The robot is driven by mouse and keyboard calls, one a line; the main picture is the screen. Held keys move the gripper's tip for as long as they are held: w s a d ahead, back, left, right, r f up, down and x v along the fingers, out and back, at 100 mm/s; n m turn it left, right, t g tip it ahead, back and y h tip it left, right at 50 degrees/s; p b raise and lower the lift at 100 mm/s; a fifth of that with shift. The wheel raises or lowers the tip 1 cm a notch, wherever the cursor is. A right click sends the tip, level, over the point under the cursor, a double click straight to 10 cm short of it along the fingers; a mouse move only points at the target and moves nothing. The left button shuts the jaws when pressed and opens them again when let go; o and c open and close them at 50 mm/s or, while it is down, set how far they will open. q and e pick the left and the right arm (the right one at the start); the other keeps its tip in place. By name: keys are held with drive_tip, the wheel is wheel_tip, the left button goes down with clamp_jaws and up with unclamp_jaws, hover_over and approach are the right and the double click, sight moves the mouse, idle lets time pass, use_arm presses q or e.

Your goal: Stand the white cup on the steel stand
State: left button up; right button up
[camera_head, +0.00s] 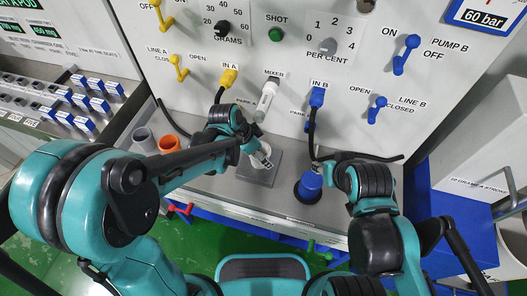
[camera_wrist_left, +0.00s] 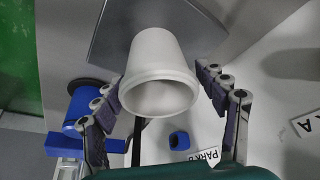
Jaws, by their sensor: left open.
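The white cup (camera_wrist_left: 158,75) is in the middle of the left wrist view, its open mouth facing the camera. In the head view a little of the cup (camera_head: 252,174) shows at the steel stand (camera_head: 268,172), partly hidden by my left gripper. It appears to stand upright on the stand's grey plate, which also shows in the wrist view (camera_wrist_left: 112,35). My left gripper (camera_head: 262,157) is open, its fingers on either side of the cup with gaps visible. My right gripper (camera_head: 320,165) is near the blue cylinder (camera_head: 309,187); its jaws are unclear.
The white mixer nozzle (camera_head: 266,98) hangs from the panel behind the stand. A yellow plug (camera_head: 228,77) and a blue plug (camera_head: 317,97) have black hoses.

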use_arm(q)
drive_tip(key=s+a, duration=0.1)
drive_tip(key=a, duration=0.2)
drive_tip(key=s+a+p, duration=0.1)
drive_tip(key=s+a, duration=0.1)
drive_tip(key=a, duration=0.1)
drive_tip(key=s+a, duration=0.2)
drive_tip(key=a, duration=0.2)
drive_tip(key=shift+s+p, duration=0.1)
drive_tip(key=shift+p, duration=0.25)
drive_tip(key=shift+s+a+r, duration=0.1)
drive_tip(key=shift+a+r, duration=0.1)
drive_tip(key=shift+a, duration=0.05)
drive_tip(key=s+a+r+n+t+y, duration=0.4)
drive_tip(key=s+a+r+n+t, duration=0.1)
drive_tip(key=r+n, duration=0.7)
drive_tip(key=s+a, duration=0.1)
drive_tip(key=a, duration=0.1)
drive_tip(key=shift+s+a+r+n, duration=0.15)
drive_tip(key=shift+a+r+n, duration=0.15)
drive_tip(key=shift+r, duration=0.1)
